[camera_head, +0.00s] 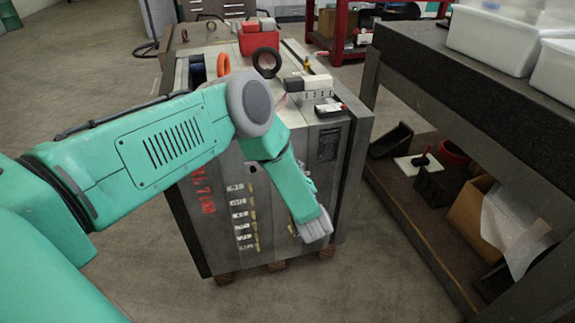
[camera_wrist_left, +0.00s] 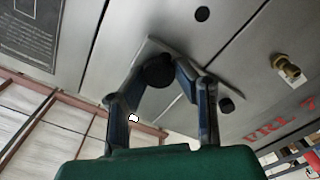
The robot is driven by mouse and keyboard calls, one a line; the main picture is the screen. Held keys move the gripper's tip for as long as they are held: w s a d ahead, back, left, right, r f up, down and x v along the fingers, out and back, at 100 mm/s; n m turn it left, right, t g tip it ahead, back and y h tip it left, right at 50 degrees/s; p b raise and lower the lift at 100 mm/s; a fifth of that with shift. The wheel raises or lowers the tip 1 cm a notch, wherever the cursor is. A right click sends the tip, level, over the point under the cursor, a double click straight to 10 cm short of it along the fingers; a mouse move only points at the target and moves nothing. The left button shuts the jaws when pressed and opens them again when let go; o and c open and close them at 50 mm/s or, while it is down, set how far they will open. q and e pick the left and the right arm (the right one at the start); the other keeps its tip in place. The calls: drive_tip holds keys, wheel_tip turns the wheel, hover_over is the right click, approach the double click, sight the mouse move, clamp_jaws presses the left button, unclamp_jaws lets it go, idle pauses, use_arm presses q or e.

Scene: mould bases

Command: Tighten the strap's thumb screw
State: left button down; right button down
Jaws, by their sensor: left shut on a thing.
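The thumb screw (camera_wrist_left: 158,73) is a dark round knob on a grey metal strap (camera_wrist_left: 205,76), which lies slanted across the side of the mould base (camera_wrist_left: 120,75) in the left wrist view. My left gripper (camera_wrist_left: 160,78) is shut on the knob, with one finger on each side of it. A second dark bolt head (camera_wrist_left: 226,105) sits at the strap's other end. In the head view my left arm reaches down in front of the mould base (camera_head: 275,195) and hides the strap and screw. My right gripper is not in view.
A brass fitting (camera_wrist_left: 289,68) sticks out of the mould face beside the strap. On top of the mould base are an orange ring (camera_head: 223,64), a dark ring (camera_head: 266,62) and a red box (camera_head: 258,38). A dark shelf bench (camera_head: 480,75) stands close on the right.

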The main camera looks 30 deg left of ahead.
use_arm(q)
drive_tip(key=m, duration=0.8)
drive_tip(key=d+f+m, duration=0.1)
drive_tip(key=m, duration=0.3)
drive_tip(key=shift+s+m, duration=0.15)
drive_tip(key=shift+m, duration=0.25)
idle(0.3)
drive_tip(key=c, duration=1.5)
unclamp_jaws()
drive_tip(key=shift+c, duration=0.2)
drive_tip(key=shift+r, duration=0.35)
drive_tip(key=v, duration=1.2)
